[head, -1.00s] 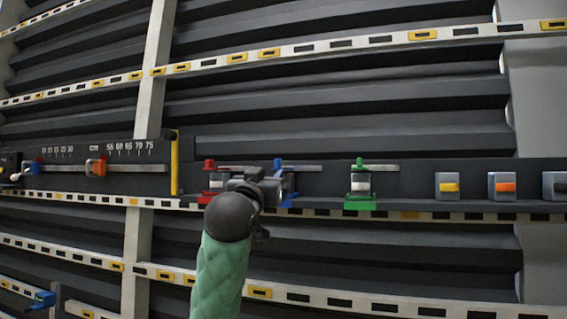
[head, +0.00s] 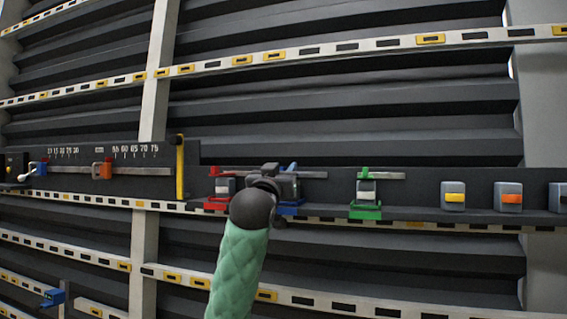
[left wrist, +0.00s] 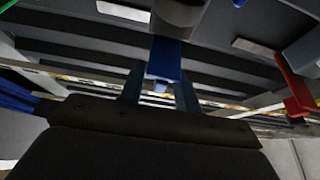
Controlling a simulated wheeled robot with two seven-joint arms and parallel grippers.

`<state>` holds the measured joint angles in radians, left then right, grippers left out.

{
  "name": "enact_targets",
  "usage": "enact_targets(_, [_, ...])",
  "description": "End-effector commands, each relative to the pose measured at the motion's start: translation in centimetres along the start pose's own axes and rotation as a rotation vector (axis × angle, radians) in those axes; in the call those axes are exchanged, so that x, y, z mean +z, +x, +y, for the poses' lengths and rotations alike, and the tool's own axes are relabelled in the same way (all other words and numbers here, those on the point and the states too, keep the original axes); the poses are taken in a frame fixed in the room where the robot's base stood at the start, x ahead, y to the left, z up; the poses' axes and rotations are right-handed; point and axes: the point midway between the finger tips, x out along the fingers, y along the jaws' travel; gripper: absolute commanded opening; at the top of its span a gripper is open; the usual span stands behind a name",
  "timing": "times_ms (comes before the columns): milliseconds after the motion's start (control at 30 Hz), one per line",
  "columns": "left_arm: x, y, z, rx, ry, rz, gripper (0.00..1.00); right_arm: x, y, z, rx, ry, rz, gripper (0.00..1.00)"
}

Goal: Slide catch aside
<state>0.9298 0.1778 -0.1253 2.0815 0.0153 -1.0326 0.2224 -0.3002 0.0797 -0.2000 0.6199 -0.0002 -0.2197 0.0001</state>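Three sliding catches sit on the dark horizontal rail: a red one (head: 217,205), a blue one (head: 290,210) and a green one (head: 365,212). My left gripper (head: 286,180) is in front of the blue catch and hides most of it in the head view. In the left wrist view, its two fingers (left wrist: 159,95) stand apart, with the blue catch (left wrist: 166,58) in line with the gap between them. I cannot tell whether they touch it. The red catch (left wrist: 298,95) is at the right there. My right gripper is not in view.
A scale panel with an orange slider (head: 103,170) and a yellow upright bar (head: 180,168) is at the left. Blocks with yellow (head: 454,198) and orange (head: 508,198) marks are at the right. Dark slats and slotted strips fill the wall.

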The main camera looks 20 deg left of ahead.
Motion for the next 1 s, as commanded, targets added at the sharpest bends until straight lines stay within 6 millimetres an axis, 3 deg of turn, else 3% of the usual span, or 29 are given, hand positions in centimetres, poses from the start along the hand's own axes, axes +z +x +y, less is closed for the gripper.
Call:
enact_targets(367, [0.0, 0.5, 0.0, 0.000, 0.000, 0.001, 0.33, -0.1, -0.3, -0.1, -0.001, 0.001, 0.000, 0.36])
enact_targets(567, [0.0, 0.5, 0.0, 0.000, 0.001, 0.001, 0.00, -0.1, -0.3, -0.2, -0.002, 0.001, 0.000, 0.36])
enact_targets(833, [0.1, 0.5, 0.3, 0.001, 0.000, 0.001, 0.00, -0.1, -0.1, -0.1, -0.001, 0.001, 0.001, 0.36])
enact_targets(1000, [0.2, 0.4, 2.8, 0.003, -0.001, 0.002, 0.00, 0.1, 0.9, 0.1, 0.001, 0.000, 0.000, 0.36])
